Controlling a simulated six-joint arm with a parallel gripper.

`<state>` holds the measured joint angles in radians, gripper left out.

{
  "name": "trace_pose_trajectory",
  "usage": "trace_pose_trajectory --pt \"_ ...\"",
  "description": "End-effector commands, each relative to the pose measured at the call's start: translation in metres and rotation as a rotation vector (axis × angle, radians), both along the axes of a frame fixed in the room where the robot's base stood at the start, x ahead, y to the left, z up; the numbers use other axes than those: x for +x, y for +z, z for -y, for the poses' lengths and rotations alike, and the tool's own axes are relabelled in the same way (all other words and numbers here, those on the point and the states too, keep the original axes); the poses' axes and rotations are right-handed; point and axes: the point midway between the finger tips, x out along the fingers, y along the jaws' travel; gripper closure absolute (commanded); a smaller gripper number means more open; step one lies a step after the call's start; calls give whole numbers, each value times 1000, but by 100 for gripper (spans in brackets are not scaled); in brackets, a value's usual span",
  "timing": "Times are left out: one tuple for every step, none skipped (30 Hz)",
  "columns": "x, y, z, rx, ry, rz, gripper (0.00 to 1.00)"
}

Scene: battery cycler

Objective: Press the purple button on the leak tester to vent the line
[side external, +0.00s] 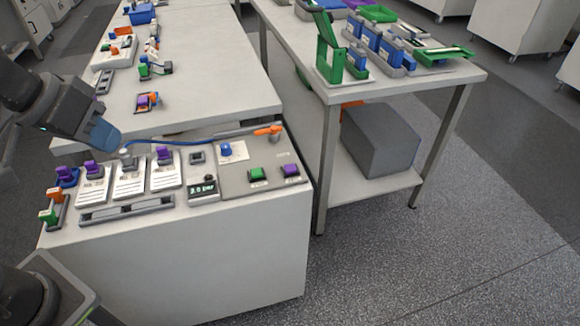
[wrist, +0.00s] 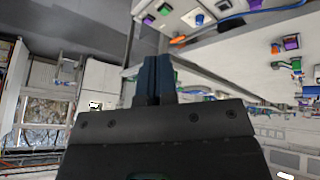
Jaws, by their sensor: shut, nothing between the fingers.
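My gripper (side external: 107,138) is shut and empty, over the left part of the bench near the label cards. Its dark blue fingers (wrist: 157,62) are together in the wrist view.
A blue hose (side external: 190,141) runs along the bench back to an orange lever (side external: 269,130). Cards with purple clips (side external: 165,157) stand left of the display. A blue knob (side external: 226,149) is on the panel. A second table (side external: 405,85) with green and blue fixtures stands at right.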

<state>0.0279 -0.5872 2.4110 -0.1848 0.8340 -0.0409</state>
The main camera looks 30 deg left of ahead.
Motion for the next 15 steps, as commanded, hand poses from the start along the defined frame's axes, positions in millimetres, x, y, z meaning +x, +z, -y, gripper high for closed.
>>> trace_pose_trajectory --pt "16 3 10 -63 20 -16 100" --pt "25 5 16 -104 36 -22 100" --pt "38 7 24 -159 61 -32 100" --pt "48 9 29 -198 80 -38 100" --pt "58 10 34 -237 99 -45 100" --pt "71 11 41 -289 127 -55 100" --pt "81 12 46 -325 150 -63 100" --pt "91 12 51 -362 173 -72 100" --pt "105 12 57 -411 206 -84 100" --pt "115 11 62 -447 231 -93 100" --pt "126 10 66 -482 257 -103 100" --pt "140 7 72 -527 295 -118 100" --pt "150 5 76 -561 325 -128 100" --pt "160 2 80 -594 355 -139 100" --pt "174 -2 85 -635 394 -154 100"
